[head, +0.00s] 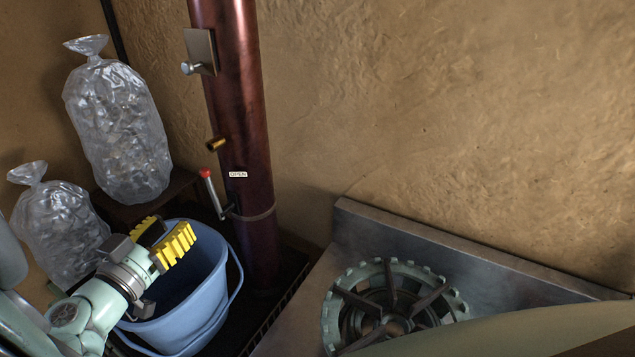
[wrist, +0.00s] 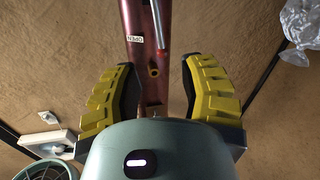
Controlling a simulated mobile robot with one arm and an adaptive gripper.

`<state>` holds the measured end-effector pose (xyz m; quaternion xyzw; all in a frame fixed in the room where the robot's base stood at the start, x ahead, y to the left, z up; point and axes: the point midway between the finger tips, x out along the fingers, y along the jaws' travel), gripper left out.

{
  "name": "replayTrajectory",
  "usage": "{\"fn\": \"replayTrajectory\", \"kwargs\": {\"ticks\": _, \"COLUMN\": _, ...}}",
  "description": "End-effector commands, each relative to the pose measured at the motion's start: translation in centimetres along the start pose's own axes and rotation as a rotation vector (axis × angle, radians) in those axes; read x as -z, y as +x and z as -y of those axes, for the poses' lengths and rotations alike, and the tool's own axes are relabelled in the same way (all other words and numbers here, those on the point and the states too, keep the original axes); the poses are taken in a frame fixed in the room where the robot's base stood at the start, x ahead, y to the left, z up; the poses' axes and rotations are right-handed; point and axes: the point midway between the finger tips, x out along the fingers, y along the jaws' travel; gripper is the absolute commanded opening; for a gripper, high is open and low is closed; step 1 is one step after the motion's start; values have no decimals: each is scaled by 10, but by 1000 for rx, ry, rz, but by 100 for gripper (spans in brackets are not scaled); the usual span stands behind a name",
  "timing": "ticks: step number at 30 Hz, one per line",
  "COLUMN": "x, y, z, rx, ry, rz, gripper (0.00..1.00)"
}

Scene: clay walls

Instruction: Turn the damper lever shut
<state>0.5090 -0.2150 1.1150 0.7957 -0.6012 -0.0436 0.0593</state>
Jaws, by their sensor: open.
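The damper lever (head: 212,195) is a thin metal rod with a red tip on the left side of the dark red pipe (head: 240,120). It stands nearly upright, tip up, beside a white label (head: 238,174) reading OPEN. My gripper (head: 168,238), with yellow ribbed fingers, is open and empty, left of and below the lever tip, apart from it in the head view. In the wrist view the picture is upside down: the lever (wrist: 158,25) and the OPEN label (wrist: 135,38) show beyond the open fingers of my gripper (wrist: 158,65).
A blue bucket (head: 190,312) stands below my gripper. Clear bags (head: 115,125) sit at the left. A brass stub (head: 215,144) and a metal plate (head: 201,52) are on the pipe above the lever. A stove burner (head: 390,305) is at the right.

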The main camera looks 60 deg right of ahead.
Motion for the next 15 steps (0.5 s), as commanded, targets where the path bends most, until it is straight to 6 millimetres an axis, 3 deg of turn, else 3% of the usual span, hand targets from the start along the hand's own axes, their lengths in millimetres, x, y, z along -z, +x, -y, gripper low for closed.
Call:
{"fn": "replayTrajectory", "kwargs": {"ticks": 3, "x": 4, "y": 21, "z": -4, "rx": -13, "ry": -2, "rz": 4, "gripper": 41}}
{"fn": "replayTrajectory", "kwargs": {"ticks": 15, "x": 2, "y": 76, "z": -3, "rx": -7, "ry": -3, "rz": 1, "gripper": 41}}
